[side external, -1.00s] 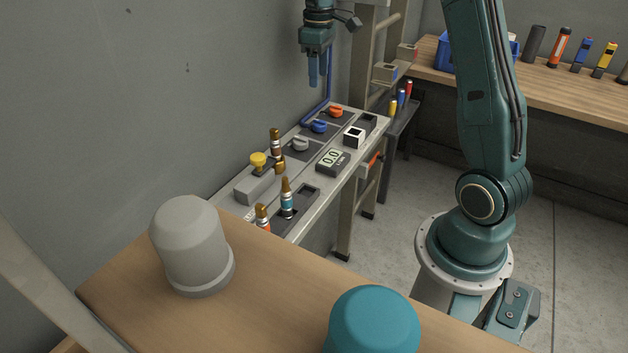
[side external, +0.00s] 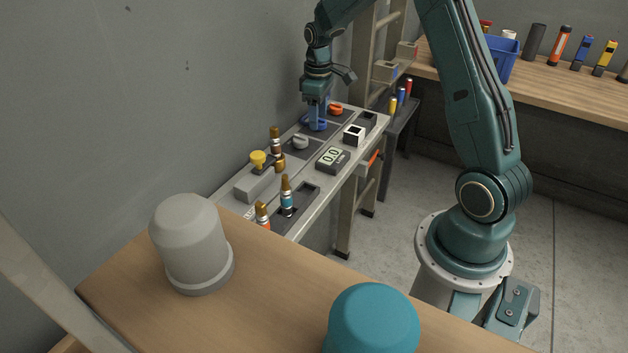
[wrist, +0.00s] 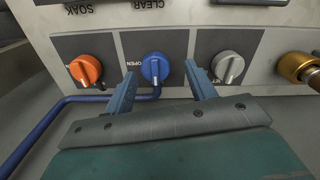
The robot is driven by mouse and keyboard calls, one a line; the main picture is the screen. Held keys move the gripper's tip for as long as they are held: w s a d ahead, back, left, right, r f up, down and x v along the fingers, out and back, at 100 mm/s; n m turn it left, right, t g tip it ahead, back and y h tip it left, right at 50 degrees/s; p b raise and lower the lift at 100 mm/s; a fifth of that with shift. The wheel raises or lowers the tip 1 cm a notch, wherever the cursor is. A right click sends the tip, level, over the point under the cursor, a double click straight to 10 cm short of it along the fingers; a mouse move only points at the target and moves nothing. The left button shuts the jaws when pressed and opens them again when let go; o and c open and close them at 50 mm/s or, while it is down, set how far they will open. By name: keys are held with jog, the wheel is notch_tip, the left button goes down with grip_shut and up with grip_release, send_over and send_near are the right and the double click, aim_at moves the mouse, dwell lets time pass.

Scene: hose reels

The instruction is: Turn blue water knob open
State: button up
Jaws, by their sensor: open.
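The blue water knob (wrist: 155,67) is a round dial on a dark panel, between an orange knob and a grey knob.
The orange knob (wrist: 86,70) and grey knob (wrist: 228,67) flank the blue one closely. A blue pipe (wrist: 75,100) runs below. A brass fitting (wrist: 298,67) is at right.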

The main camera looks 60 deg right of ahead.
jog(key=shift+f, duration=0.6)
jog(key=shift+c, duration=0.3)
